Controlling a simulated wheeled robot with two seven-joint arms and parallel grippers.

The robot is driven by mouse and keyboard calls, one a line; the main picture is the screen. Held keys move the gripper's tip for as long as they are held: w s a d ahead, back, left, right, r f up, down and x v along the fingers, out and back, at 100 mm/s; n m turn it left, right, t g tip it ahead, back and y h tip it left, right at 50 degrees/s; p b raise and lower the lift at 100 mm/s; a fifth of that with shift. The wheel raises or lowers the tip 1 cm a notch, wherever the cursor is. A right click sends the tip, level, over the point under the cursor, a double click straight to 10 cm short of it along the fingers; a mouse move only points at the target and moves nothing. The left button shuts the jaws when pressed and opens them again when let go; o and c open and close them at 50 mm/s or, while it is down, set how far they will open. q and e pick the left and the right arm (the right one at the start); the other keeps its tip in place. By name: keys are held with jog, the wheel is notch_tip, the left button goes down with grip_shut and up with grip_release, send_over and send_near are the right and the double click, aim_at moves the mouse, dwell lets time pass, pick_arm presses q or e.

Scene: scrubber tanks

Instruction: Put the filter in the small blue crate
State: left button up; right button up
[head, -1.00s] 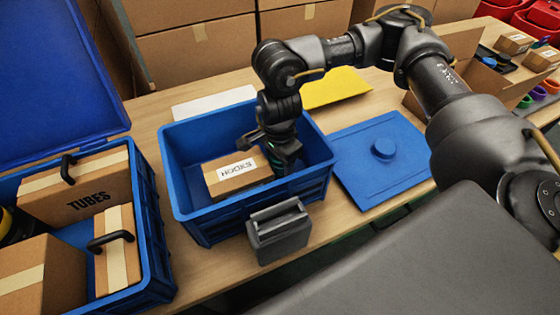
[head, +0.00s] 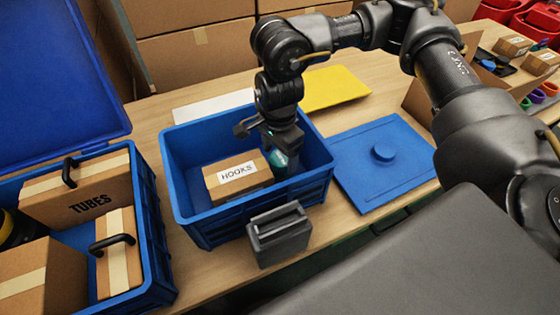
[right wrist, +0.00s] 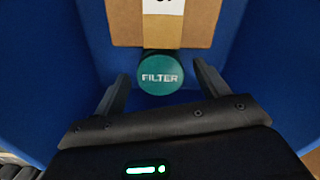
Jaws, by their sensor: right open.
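The filter (head: 278,160) is a teal cylinder inside the small blue crate (head: 207,222), at its right side beside the HOOKS box (head: 238,174). Its round end, lettered FILTER, faces the camera in the right wrist view (right wrist: 160,74). My right gripper (head: 270,142) is over the crate, just above the filter and partly hiding it in the head view. In the right wrist view its two fingers stand apart on either side of the filter, with gaps to both. My left gripper is not in view.
A blue lid (head: 378,172) with a round knob lies right of the crate. A dark grey box (head: 279,238) stands against the crate's front. A larger blue crate (head: 156,235) with the TUBES box (head: 85,195) is on the left. A yellow panel (head: 334,88) lies behind.

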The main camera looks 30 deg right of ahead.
aim_at(279, 158)
notch_tip(279, 158, up, 7)
jog(key=shift+r, duration=0.1)
pick_arm(q)
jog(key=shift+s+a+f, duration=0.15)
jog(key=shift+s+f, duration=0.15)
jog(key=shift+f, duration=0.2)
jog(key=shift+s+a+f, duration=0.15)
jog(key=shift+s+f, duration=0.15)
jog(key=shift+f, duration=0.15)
jog(key=shift+p, duration=0.3)
